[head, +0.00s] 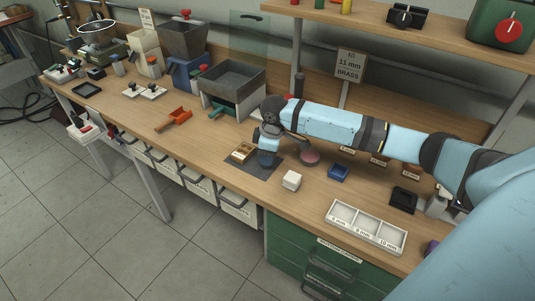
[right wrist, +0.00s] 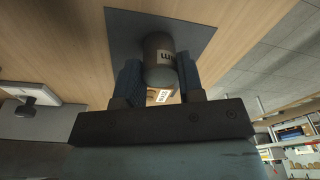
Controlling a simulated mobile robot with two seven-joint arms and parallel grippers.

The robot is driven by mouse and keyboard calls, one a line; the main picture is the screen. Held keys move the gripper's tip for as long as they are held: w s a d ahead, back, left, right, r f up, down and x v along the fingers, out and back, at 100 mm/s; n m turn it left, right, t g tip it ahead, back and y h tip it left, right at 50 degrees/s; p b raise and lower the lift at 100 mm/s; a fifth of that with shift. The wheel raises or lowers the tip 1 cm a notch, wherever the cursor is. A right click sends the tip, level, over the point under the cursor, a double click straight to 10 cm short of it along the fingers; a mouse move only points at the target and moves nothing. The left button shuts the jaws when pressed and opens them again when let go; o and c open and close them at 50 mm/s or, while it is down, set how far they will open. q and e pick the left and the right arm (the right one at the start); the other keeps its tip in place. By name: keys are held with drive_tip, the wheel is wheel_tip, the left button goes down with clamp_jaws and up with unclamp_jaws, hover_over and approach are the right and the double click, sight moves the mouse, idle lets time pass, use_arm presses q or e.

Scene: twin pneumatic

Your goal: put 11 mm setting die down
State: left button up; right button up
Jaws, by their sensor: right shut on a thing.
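My right gripper (head: 267,157) points down over the dark mat (head: 262,172) near the table's front edge. In the right wrist view its two fingers (right wrist: 160,80) are shut on the 11 mm setting die (right wrist: 158,55), a dark grey cylinder with a white label ending in "mm". The die is in front of the mat (right wrist: 198,35) there; I cannot tell whether it touches it. In the head view the gripper hides the die. A brass-coloured block (head: 243,151) sits at the mat's left, close beside the gripper. My left gripper is not in view.
A white block (head: 291,181), a blue bin (head: 338,173) and a red round pad (head: 309,158) stand right of the mat. A white three-compartment tray (head: 366,228) lies near the front edge. An "11 mm BRASS" sign (head: 350,66) stands behind. Bare wood lies left of the mat.

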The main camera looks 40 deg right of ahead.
drive_tip(key=o, duration=1.1)
drive_tip(key=shift+f, duration=0.1)
wheel_tip(320, 180, up, 12)
drive_tip(key=s+d, duration=0.1)
